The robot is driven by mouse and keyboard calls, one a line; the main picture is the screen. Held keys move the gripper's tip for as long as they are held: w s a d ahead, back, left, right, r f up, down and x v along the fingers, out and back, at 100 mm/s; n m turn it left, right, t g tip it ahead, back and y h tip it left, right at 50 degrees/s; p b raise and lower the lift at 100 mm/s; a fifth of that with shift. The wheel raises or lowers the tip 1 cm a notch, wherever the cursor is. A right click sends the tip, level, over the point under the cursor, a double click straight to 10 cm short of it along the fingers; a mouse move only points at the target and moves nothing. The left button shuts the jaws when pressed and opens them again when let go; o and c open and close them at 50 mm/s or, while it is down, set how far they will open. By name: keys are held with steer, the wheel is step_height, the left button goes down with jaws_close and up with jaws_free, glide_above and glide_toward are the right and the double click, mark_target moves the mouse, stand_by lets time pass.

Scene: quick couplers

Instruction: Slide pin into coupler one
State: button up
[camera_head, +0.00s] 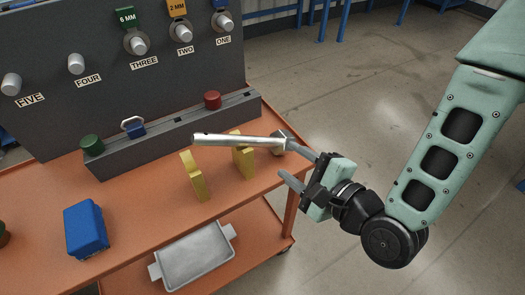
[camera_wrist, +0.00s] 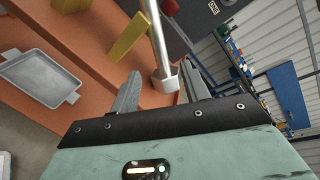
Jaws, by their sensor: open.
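The pin (camera_head: 235,140) is a long silver rod with a hex head at its right end. It lies roughly level above two yellow blocks (camera_head: 194,178); whether it touches both is unclear. My gripper (camera_head: 293,165) is open at the pin's head end. In the wrist view, the pin (camera_wrist: 157,38) runs away from me, and its hex head is in line with the gap between the open fingers (camera_wrist: 158,90). The fingers look apart from it. Coupler one (camera_head: 224,22) is a silver knob above the label ONE at the panel's upper right.
The dark panel (camera_head: 60,120) also carries couplers two to five. A grey rail (camera_head: 175,133) in front of it holds green, blue and red pieces. A blue box (camera_head: 86,228) sits on the orange cart top (camera_head: 150,215). A grey tray (camera_head: 195,255) lies on the lower shelf.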

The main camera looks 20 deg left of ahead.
mark_target(263, 143)
steer(key=b+x, duration=0.1)
steer(key=b, duration=0.3)
steer(key=b+x, duration=0.2)
steer(key=b, duration=0.2)
steer(key=shift+f, duration=0.25)
steer(key=shift+r+x, duration=0.2)
steer(key=shift+x, duration=3.6)
steer(key=shift+s+a, duration=0.15)
steer(key=shift+s, duration=0.05)
jaws_close()
steer(key=shift+r, duration=0.2)
